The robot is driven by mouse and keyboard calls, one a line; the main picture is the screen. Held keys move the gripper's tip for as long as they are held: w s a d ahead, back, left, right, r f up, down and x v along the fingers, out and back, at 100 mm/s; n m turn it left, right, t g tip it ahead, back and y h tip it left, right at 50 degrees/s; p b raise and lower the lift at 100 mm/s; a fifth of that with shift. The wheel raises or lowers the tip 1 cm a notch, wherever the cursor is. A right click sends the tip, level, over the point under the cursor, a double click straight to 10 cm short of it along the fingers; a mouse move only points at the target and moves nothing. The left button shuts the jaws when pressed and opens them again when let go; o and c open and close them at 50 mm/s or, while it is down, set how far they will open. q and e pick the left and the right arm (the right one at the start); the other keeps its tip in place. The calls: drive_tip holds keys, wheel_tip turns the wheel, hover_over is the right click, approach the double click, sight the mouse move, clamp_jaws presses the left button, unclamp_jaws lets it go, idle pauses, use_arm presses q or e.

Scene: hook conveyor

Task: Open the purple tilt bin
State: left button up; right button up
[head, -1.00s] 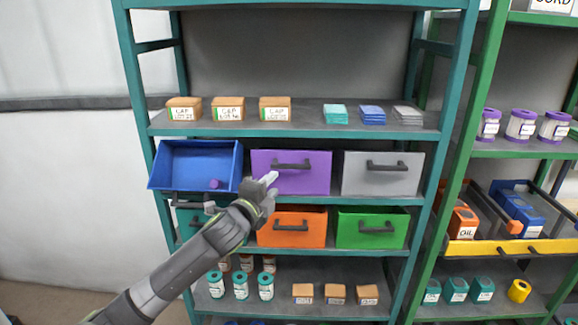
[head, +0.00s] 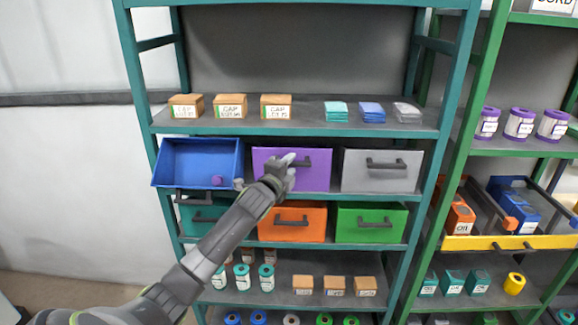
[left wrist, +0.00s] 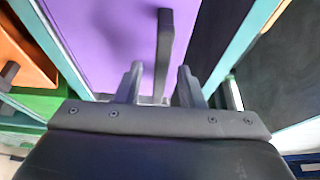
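The purple tilt bin (head: 318,178) is in the middle of the upper bin row in the head view, its front upright and flush with the grey bin beside it. Its dark handle (head: 304,164) is partly hidden by my left gripper (head: 286,164). In the left wrist view the purple front (left wrist: 110,35) fills the middle, and the handle (left wrist: 164,50) runs up the picture. My left gripper's two fingers (left wrist: 159,85) are apart, one on each side of the handle's line, with gaps visible. Whether they touch it is unclear. My right gripper is not in view.
A grey bin (head: 382,172), orange bin (head: 292,224) and green bin (head: 371,224) are shut close by. A shelf with boxes (head: 229,106) lies above.

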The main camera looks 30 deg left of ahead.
use_arm(q)
clamp_jaws()
drive_tip(key=shift+f, duration=0.1)
idle(0.3)
